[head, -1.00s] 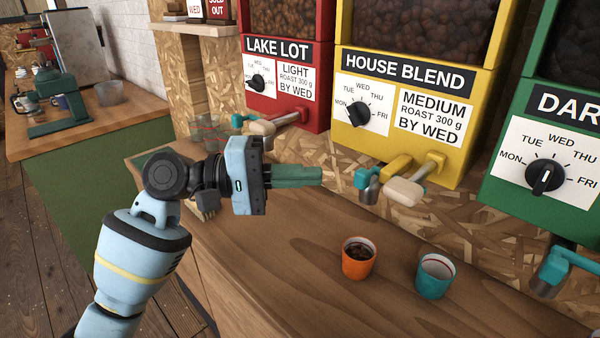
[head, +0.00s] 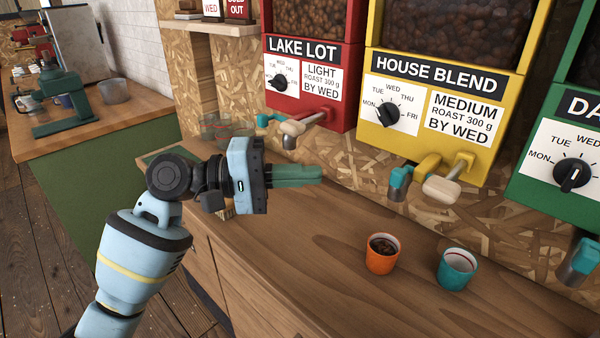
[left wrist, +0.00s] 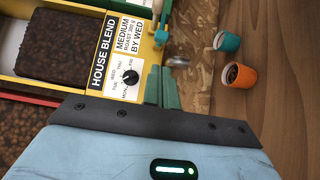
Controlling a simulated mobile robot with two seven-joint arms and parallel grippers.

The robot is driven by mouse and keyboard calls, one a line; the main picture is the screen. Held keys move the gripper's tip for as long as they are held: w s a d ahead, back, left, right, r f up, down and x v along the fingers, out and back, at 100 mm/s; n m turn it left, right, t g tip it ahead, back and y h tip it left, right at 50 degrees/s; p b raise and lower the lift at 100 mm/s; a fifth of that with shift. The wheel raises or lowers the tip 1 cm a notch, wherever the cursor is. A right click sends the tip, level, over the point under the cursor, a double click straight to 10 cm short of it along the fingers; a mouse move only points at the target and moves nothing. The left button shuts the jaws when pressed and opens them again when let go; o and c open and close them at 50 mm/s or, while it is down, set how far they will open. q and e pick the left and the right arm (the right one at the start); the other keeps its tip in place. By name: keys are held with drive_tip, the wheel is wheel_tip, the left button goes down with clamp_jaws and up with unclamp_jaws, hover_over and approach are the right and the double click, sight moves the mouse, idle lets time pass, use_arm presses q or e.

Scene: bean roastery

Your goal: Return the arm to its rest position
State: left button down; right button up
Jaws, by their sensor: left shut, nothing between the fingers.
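My left arm (head: 140,250) comes in from the lower left of the head view, bent at the elbow. Its gripper (head: 322,173) points right, with the green fingers together and nothing between them. It hangs over the wooden counter (head: 330,240), left of the cups and in front of the dispensers. In the left wrist view the green fingers (left wrist: 160,88) show end-on near the middle, also together. My right gripper shows in neither view.
An orange cup (head: 382,254) with dark beans and a teal cup (head: 456,269), seemingly empty, stand on the counter. Red (head: 345,68), yellow (head: 478,140) and green (head: 535,188) dispensers line the wall. A clear container (head: 216,130) stands behind my gripper. The counter's front is clear.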

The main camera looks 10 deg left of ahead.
use_arm(q)
drive_tip(key=shift+d+f, duration=0.1)
drive_tip(key=shift+d, duration=0.05)
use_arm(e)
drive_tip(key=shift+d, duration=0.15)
